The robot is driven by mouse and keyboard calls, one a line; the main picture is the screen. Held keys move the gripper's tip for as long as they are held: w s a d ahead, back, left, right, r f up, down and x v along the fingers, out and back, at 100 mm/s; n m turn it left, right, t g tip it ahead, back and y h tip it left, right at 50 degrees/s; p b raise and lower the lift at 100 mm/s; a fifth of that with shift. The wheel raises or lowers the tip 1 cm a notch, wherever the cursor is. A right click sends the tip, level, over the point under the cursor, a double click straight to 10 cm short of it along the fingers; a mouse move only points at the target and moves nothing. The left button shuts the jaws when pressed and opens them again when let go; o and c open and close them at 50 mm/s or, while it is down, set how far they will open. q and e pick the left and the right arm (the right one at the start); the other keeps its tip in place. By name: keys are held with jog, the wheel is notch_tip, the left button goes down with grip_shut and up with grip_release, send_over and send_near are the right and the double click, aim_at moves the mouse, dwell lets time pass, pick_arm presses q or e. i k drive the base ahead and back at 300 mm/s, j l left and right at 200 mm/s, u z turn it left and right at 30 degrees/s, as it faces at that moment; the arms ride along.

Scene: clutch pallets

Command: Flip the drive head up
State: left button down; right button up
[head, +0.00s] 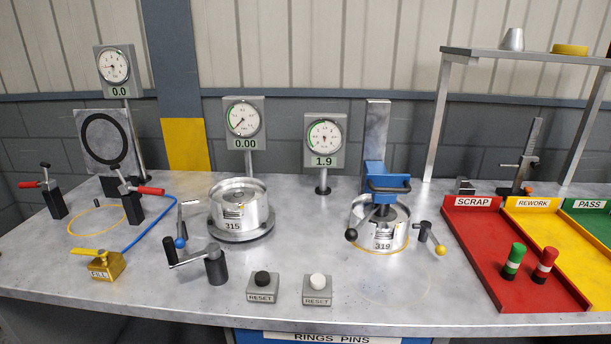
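The drive head (388,184), a blue block with a dark handle bar across its front, is down over the metal drum marked 319 (383,243). It joins a grey upright post (377,127) behind it. A dark shaft below the head reaches the top of the drum; its exact contact is hard to tell. A ball-ended lever (351,234) stands at the drum's left and a yellow-tipped lever (440,249) at its right. Neither of my grippers is in view.
Drum 315 (240,209) sits left on a dark round base, with a hand crank (213,264) before it. Two RESET buttons (262,286) (317,290) stand near the front edge. A red SCRAP tray (490,240) lies right. A gauge (324,140) reads 1.9.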

aim_at(381, 175)
jog(key=l+u, duration=0.95)
jog(key=l, duration=0.15)
jog(key=k+l+u, duration=0.1)
jog(key=l+u, duration=0.4)
jog(key=k+l+u, duration=0.25)
jog(key=l+u, duration=0.2)
jog(key=l, duration=0.1)
